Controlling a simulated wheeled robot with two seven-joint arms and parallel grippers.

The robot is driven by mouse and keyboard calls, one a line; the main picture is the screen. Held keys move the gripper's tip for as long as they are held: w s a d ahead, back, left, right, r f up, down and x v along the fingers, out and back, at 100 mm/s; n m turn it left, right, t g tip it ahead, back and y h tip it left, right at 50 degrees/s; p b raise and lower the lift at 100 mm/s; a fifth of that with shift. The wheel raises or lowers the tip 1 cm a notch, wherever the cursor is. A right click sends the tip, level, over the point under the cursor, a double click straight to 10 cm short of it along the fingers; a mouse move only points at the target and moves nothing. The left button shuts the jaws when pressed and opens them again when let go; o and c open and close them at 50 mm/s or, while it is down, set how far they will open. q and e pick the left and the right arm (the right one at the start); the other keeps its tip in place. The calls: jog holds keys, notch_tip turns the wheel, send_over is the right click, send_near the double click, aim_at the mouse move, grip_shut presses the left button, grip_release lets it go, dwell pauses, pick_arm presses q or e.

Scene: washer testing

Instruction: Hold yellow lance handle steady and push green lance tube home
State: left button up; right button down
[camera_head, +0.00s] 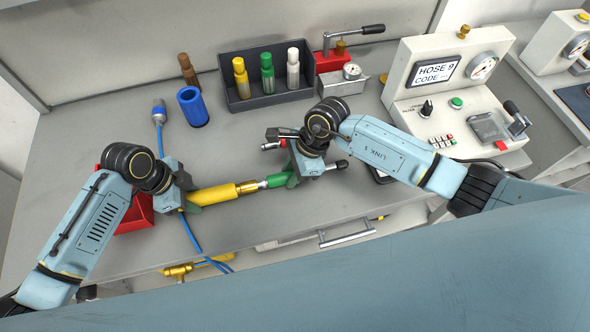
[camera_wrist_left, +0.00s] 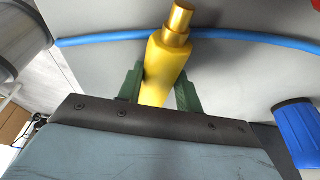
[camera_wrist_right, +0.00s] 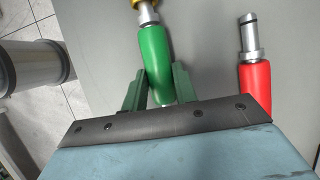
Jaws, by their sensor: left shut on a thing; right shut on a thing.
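The yellow lance handle (camera_head: 217,194) lies roughly level above the front of the bench, its brass collar (camera_head: 247,187) facing right. My left gripper (camera_head: 192,199) is shut around its left part; the left wrist view shows the handle (camera_wrist_left: 160,75) between both fingers, with a brass end beyond. The green lance tube (camera_head: 279,180) is in line to the right, held by my right gripper (camera_head: 293,175). In the right wrist view the green tube (camera_wrist_right: 155,55) sits between the fingers. Its silver tip (camera_wrist_right: 147,14) meets the brass collar, with some silver showing between; insertion depth is unclear.
A red tube with a silver end (camera_wrist_right: 255,80) lies beside the green one. A blue hose (camera_head: 190,236) runs behind the handle's left end. A red bin (camera_head: 137,217) is by my left wrist. A dark rack (camera_head: 270,98) and a tester (camera_head: 455,85) stand behind.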

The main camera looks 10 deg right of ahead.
jog(key=shift+a, duration=0.4)
jog(key=c, duration=1)
grip_release()
jog(key=v, duration=1.2)
jog(key=shift+r, duration=0.1)
pick_arm(q)
jog(key=o, duration=1.1)
